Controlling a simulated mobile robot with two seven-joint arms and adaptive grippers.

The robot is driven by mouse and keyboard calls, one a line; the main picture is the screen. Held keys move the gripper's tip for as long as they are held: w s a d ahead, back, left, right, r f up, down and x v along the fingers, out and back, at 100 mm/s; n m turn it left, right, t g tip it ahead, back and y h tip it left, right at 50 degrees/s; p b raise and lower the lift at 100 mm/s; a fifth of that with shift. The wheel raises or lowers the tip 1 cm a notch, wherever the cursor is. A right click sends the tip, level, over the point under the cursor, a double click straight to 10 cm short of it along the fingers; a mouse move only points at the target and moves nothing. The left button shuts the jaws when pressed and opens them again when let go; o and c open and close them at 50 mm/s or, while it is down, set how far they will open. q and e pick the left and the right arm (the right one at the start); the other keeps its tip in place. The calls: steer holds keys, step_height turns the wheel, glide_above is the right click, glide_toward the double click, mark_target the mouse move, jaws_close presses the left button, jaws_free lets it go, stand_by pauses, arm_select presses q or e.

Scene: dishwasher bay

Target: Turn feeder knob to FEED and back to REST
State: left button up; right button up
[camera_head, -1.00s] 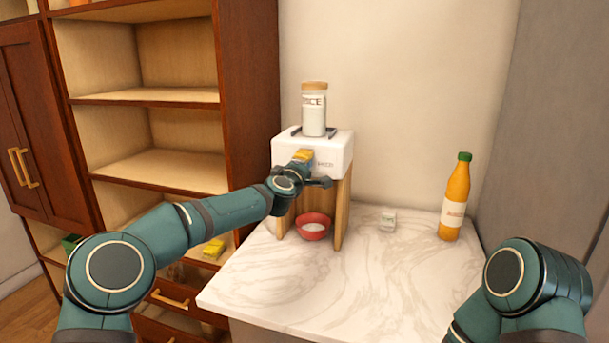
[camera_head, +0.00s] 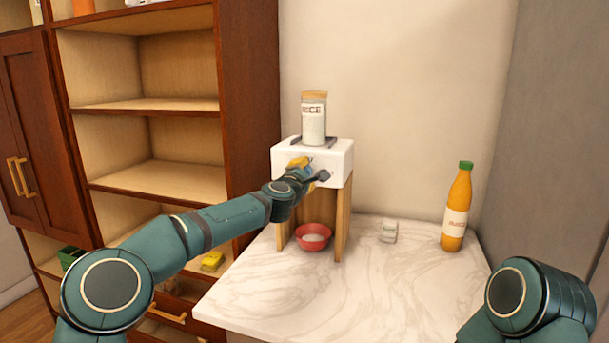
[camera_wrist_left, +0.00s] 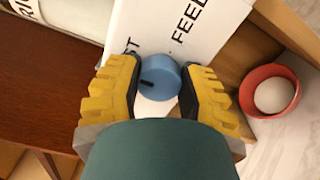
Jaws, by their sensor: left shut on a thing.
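The white feeder box (camera_head: 342,153) stands on wooden legs on the counter, with a jar labelled RICE (camera_head: 313,122) on top. In the left wrist view, the round blue feeder knob (camera_wrist_left: 158,77) sits between the yellow fingers of my left gripper (camera_wrist_left: 160,68), which is shut on it. The knob's dark mark is on its left side. The FEED label shows at upper right, and the end of the REST label shows at upper left. In the head view, my left gripper (camera_head: 303,166) is at the feeder's front face and mostly hides the knob. My right gripper is out of view.
A red bowl (camera_head: 313,232) with white contents stands under the feeder. A small whitish box (camera_head: 388,231) and an orange bottle (camera_head: 456,205) stand to the right on the marble counter (camera_head: 290,290). A wooden shelf unit (camera_head: 245,100) is at the left. The counter's front is clear.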

arm_select(q)
steer(key=shift+r, duration=0.2)
steer(key=o, duration=1.2)
steer(key=shift+f, duration=0.15)
steer(key=shift+s, duration=0.1)
steer(key=v, duration=1.2)
